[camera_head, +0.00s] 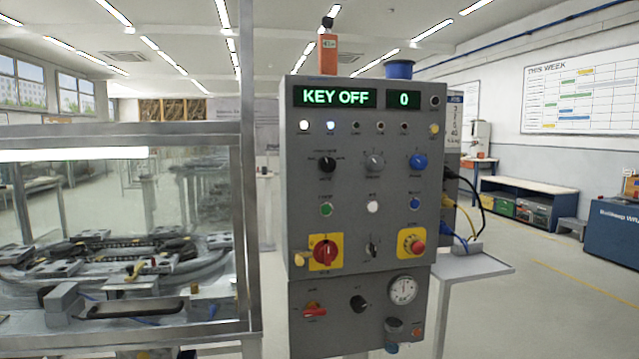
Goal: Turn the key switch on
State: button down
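The grey control panel (359,135) stands upright in the middle of the head view. Its green display (335,97) reads KEY OFF and the small display (404,99) beside it reads 0. The key switch (373,248) is a small dark and silver piece in the lower row, between a red rotary switch on a yellow plate (325,252) and a red mushroom button on a yellow plate (412,243). Its handle looks about upright; fine detail is too small to tell. My gripper is not in view.
Three selector knobs, a black one (327,163), a grey one (375,161) and a blue one (417,162), sit above the buttons. A pressure gauge (402,289) is lower right. A glass-walled enclosure (120,138) stands left. Cables (467,212) and a side shelf (470,267) are right.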

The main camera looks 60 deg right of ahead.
aim_at(370, 248)
jog(key=i+l+z, duration=0.15)
jog(key=z, duration=0.25)
jog(key=i+l+z, duration=0.2)
jog(key=z, duration=0.25)
jog(key=i+l, duration=0.05)
jog(key=l, duration=0.05)
